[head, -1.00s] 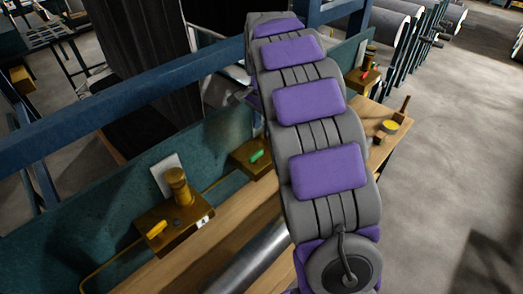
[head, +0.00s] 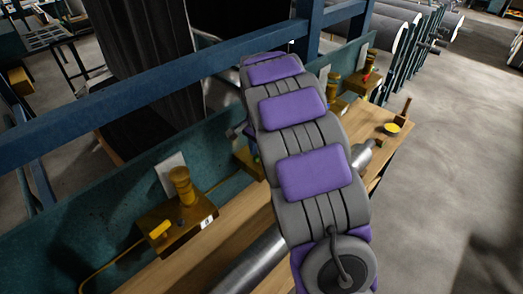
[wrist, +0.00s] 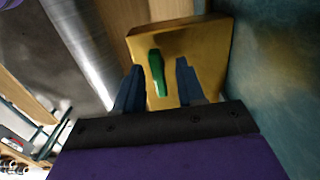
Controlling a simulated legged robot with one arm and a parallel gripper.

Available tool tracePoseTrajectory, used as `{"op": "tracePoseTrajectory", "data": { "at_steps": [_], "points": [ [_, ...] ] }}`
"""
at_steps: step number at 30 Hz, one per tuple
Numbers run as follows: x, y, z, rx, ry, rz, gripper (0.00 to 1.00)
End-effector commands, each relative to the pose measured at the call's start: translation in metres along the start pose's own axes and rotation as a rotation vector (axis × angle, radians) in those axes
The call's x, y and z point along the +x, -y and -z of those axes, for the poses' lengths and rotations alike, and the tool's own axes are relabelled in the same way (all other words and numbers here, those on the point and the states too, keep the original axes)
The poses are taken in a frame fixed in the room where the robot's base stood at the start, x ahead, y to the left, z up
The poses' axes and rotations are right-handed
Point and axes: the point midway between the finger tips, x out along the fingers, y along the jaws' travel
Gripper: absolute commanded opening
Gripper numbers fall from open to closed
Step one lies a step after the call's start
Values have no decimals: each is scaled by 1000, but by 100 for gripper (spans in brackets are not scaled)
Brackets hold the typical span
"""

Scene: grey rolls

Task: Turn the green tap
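The green tap (wrist: 157,72) is a small green lever on a brass box (wrist: 205,50) in the wrist view. My gripper (wrist: 158,82) is open, with its two dark blue fingers apart. The lever shows between the fingertips; I cannot tell how far it is from them in depth, and no contact is visible. In the head view my grey and purple arm hides the green tap. Only a part of its brass box (head: 246,161) shows to the left of the arm.
A yellow tap (head: 160,229) on a brass box stands at the lower left, a red tap (head: 368,76) at the back right. A silver pipe (head: 254,262) runs along the wooden bench (head: 205,262). A teal panel (head: 95,225) and a blue beam (head: 150,95) are close by.

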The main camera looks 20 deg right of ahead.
Motion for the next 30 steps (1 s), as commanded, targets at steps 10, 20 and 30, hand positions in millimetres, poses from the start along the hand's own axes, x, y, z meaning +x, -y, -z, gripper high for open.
{"op": "tracePoseTrajectory", "data": {
  "at_steps": [10, 20, 30],
  "points": [
    [2, -4, 14, 1, 12, 5, 6],
    [1, -3, 8, 0, 4, 1, 0],
    [0, -3, 5, -32, 9, 1, 0]
  ]
}}
